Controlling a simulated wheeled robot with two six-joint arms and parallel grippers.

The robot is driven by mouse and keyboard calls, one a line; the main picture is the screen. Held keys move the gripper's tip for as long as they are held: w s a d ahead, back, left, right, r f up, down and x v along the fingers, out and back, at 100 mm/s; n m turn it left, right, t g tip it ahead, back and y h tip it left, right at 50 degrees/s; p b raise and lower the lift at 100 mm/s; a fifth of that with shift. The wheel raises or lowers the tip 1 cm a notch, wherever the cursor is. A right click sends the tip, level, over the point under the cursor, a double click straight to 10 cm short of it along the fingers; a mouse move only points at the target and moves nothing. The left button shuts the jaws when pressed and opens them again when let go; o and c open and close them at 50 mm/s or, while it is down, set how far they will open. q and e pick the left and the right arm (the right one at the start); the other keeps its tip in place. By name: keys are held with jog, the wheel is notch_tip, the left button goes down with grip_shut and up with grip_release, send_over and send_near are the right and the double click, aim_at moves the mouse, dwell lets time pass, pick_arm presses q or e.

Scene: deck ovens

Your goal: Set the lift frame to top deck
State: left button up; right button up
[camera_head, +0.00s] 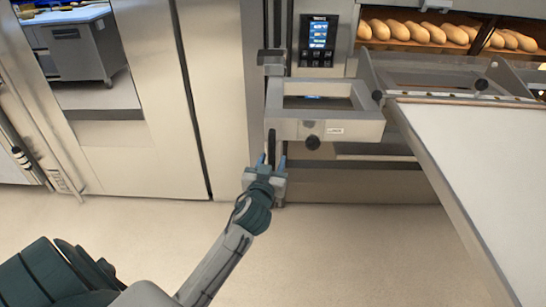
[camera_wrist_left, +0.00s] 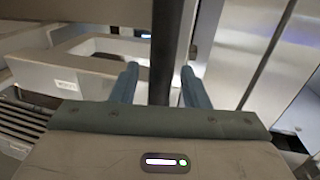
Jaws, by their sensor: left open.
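The lift frame (camera_head: 350,127) is a grey rectangular frame below the control panel at the oven front. In the left wrist view the frame (camera_wrist_left: 85,75) is at the left, and the dark bar (camera_wrist_left: 161,55) stands between the two open fingers; contact cannot be told. My right gripper is not in view.
A lit control panel (camera_head: 318,38) is above the frame. Loaves (camera_head: 410,32) lie in the oven deck at the upper right. A long pale loader board (camera_head: 480,165) fills the right side. Tall steel doors stand at the left, and the floor (camera_head: 340,250) in front is clear.

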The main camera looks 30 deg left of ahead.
pick_arm(q)
jog(key=shift+x, duration=0.8)
grip_shut()
